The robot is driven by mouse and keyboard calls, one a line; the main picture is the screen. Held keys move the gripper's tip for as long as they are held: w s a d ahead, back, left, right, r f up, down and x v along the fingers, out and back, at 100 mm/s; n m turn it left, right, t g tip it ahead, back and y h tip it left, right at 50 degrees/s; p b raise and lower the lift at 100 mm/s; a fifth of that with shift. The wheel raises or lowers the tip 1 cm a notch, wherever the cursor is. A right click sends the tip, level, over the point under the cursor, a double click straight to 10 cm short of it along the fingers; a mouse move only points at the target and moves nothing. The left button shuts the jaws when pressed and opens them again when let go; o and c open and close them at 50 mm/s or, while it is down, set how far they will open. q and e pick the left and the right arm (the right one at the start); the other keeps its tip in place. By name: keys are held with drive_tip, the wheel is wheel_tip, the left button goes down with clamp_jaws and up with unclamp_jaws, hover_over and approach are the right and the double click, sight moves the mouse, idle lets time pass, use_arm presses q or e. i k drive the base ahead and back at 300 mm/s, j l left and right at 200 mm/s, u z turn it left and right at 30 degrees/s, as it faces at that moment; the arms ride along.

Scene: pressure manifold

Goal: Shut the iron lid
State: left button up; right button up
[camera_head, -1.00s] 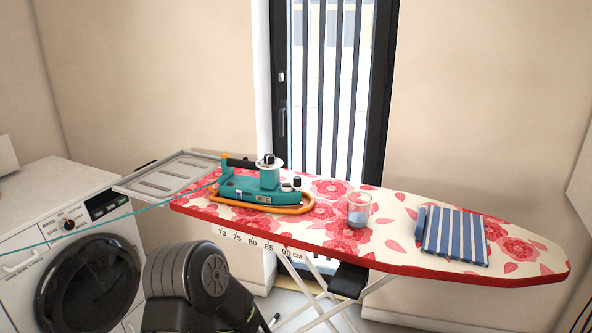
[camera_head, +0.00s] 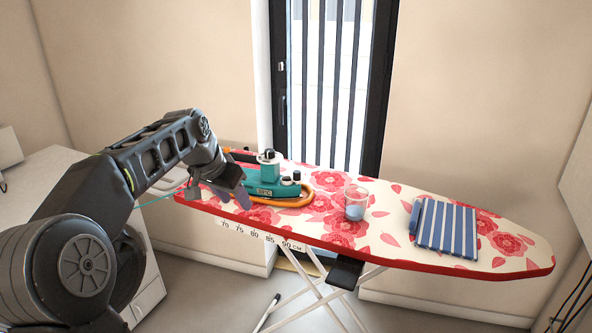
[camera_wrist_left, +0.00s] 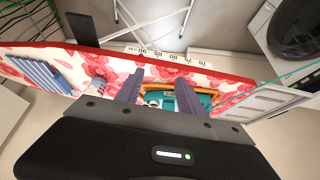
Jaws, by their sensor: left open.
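The teal iron (camera_head: 267,188) stands on the ironing board inside an orange loop. A pale round piece with a black knob (camera_head: 268,157) sits high on its body. A small ring-like opening and a black cap (camera_head: 297,177) show beside it; I cannot tell which part is the lid or how far it is open. My left gripper (camera_head: 242,178) is open and empty at the iron's left end, hiding part of its handle. In the left wrist view, the iron (camera_wrist_left: 168,102) shows partly between and beyond the spread fingers (camera_wrist_left: 158,84). My right gripper is out of view.
The flowered ironing board (camera_head: 400,262) also holds a clear cup with blue contents (camera_head: 355,205) and a blue-striped folded cloth (camera_head: 447,229). A teal cord (camera_head: 155,198) runs left from the iron. A barred window stands behind, a white appliance at left.

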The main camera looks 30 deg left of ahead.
sight(297, 176)
drive_tip(key=i, duration=1)
